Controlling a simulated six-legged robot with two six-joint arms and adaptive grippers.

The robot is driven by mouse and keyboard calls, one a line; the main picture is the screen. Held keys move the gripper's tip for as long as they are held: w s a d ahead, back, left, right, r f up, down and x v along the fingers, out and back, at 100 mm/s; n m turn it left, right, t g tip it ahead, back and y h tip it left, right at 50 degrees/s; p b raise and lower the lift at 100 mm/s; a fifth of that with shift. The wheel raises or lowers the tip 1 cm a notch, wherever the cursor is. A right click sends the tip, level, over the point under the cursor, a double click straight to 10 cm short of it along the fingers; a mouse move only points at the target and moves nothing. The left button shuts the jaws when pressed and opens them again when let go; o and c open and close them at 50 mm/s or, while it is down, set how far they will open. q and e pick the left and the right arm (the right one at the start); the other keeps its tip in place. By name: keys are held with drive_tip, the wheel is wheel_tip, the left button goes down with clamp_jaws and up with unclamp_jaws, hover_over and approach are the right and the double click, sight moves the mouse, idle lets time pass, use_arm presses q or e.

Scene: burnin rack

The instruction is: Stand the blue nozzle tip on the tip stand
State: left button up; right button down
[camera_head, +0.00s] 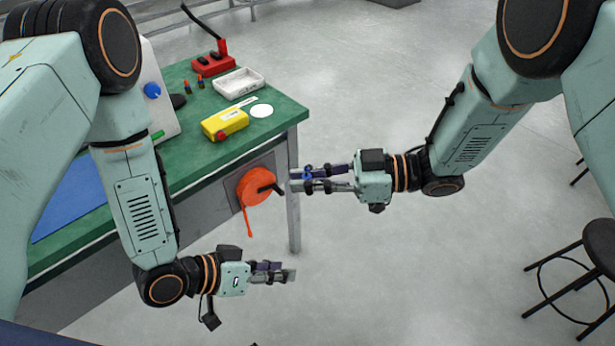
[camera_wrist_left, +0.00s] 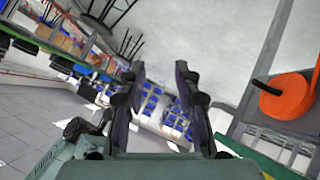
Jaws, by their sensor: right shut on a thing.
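My right gripper (camera_head: 297,180) reaches in from the right, beside the bench's front right corner and off the bench top. It is shut on a small blue piece (camera_head: 308,174), which appears to be the blue nozzle tip; the fingers partly hide it. A red block with black parts on top (camera_head: 213,63) stands at the bench's back edge; I cannot tell whether it is the tip stand. My left gripper (camera_head: 288,273) is low in front of the bench. Its fingers are apart and empty in the left wrist view (camera_wrist_left: 160,85).
The green bench (camera_head: 278,118) carries a white tray (camera_head: 239,83), a yellow box with a red button (camera_head: 224,124), a white disc (camera_head: 261,111) and two small orange-and-dark pieces (camera_head: 200,81). An orange crank wheel (camera_head: 256,187) juts from its side. A stool (camera_head: 598,245) stands right.

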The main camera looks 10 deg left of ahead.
drive_tip(key=shift+f, duration=0.3)
drive_tip(key=s+d+f+m+t, duration=0.1)
drive_tip(key=d+f+m+t, duration=0.3)
drive_tip(key=d, duration=0.6)
use_arm(q)
drive_tip(key=s+a+f+n+g+y, duration=0.2)
drive_tip(key=s+a+y, duration=0.2)
drive_tip(key=s+a, duration=0.2)
drive_tip(key=s+a+f+n+g+y, duration=0.2)
drive_tip(key=s+a+y, duration=0.3)
drive_tip(key=s, duration=0.6)
drive_tip(key=shift+a+f+n+g, duration=0.4)
drive_tip(key=shift+a+f+g, duration=0.35)
drive_tip(key=shift+g, duration=0.05)
use_arm(e)
drive_tip(key=s+d+r+m+t+h, duration=0.1)
drive_tip(key=d+r+m+t, duration=0.1)
drive_tip(key=d, duration=0.4)
drive_tip(key=s+d+r+m+t+h, duration=0.1)
drive_tip(key=d+r+m+t+h, duration=0.1)
drive_tip(key=d, duration=0.5)
drive_tip(key=r+t, duration=0.1)
drive_tip(key=t, duration=0.1)
drive_tip(key=shift+r+t, duration=0.15)
drive_tip(key=shift+t, duration=0.25)
